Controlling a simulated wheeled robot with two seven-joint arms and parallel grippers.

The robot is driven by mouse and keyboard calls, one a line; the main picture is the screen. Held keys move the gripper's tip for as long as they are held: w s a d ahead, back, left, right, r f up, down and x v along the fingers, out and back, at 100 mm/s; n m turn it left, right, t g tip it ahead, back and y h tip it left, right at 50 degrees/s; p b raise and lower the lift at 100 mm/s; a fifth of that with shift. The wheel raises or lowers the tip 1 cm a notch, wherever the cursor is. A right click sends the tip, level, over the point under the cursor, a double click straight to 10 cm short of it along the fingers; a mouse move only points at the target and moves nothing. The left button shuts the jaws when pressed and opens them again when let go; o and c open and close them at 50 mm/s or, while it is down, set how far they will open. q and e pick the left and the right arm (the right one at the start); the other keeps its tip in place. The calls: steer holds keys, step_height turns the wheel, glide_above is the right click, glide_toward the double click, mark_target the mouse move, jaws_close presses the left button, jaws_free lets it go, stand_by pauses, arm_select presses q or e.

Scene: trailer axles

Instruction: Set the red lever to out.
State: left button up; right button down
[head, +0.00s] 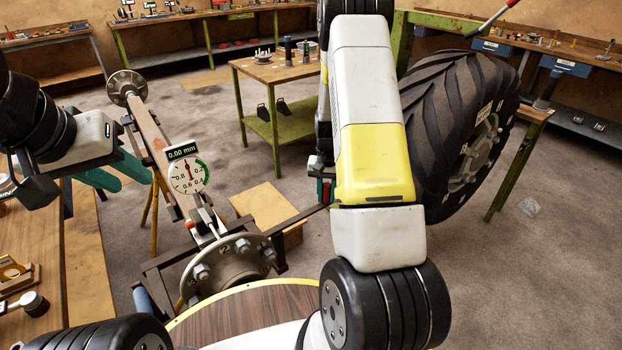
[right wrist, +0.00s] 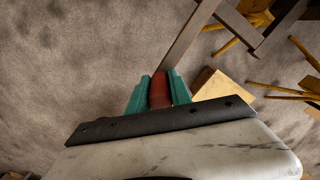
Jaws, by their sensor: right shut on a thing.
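The red lever (right wrist: 159,92) shows in the right wrist view as a red grip on a flat grey bar (right wrist: 190,46). My right gripper (right wrist: 158,88) has its teal fingers shut on the red grip, one finger on each side. In the head view the dark bar (head: 298,218) runs from the axle frame, beside the hub, up to my right gripper (head: 324,190), which is mostly hidden behind my right arm. My left gripper (head: 134,185) is at the left beside the axle beam, its teal fingers apart and empty.
The axle beam (head: 152,135) carries a dial gauge (head: 187,175) reading 0.00 mm. A studded hub (head: 232,268) faces me. A wooden box (head: 268,205) lies on the floor beyond the bar. A large tyre (head: 440,120) stands at the right. A red-tipped rod (head: 491,20) shows at top right.

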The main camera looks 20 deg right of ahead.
stand_by(0.8)
steer(key=w+a+n, duration=0.3)
steer(key=w+n, duration=0.1)
steer(key=w, duration=0.2)
steer(key=shift+w+a+n, duration=0.2)
steer(key=shift+a+n, duration=0.1)
steer(key=shift+a, duration=0.05)
steer(key=c, duration=1.2)
jaws_free()
steer(key=shift+o, duration=0.2)
step_height(320, 180, up, 8)
